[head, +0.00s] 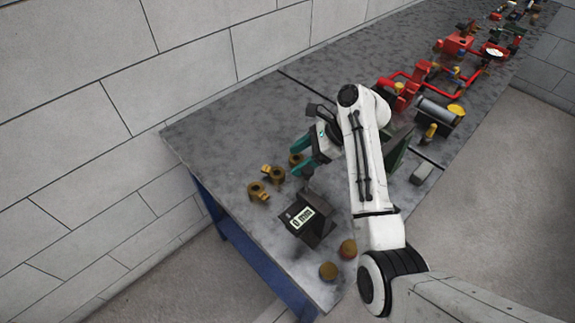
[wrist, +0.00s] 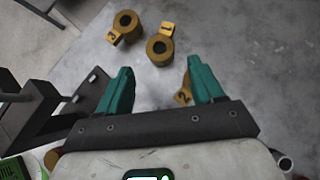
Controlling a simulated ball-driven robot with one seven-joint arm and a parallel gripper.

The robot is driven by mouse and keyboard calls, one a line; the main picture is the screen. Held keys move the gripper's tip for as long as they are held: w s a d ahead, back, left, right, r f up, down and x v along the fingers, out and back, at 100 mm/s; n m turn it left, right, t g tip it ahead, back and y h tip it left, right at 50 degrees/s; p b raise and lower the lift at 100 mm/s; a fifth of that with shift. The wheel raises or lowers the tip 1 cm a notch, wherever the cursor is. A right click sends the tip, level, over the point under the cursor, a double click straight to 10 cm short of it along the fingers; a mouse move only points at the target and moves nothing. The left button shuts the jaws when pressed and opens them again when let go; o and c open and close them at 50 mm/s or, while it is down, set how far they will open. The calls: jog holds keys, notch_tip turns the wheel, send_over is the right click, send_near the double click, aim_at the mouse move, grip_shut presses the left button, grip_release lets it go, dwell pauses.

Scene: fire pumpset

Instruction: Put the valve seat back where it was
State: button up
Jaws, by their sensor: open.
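Several brass ring-shaped pieces, which look like valve seats, stand on the grey table. In the wrist view one ring (wrist: 126,22) has a yellow tag marked 3, and another ring (wrist: 159,50) has a tag marked 1. In the head view the rings are a left one (head: 257,191), a middle one (head: 276,174) and one (head: 296,160) close to my fingers. My gripper (wrist: 161,78) has green fingers, open and empty, above the table. I cannot tell which ring the task means.
Two round brownish pieces (head: 328,271) (head: 348,249) sit near the table's front edge. Red pump parts (head: 405,88) line the far table.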

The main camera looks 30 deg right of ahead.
jog(key=shift+v, duration=2.7)
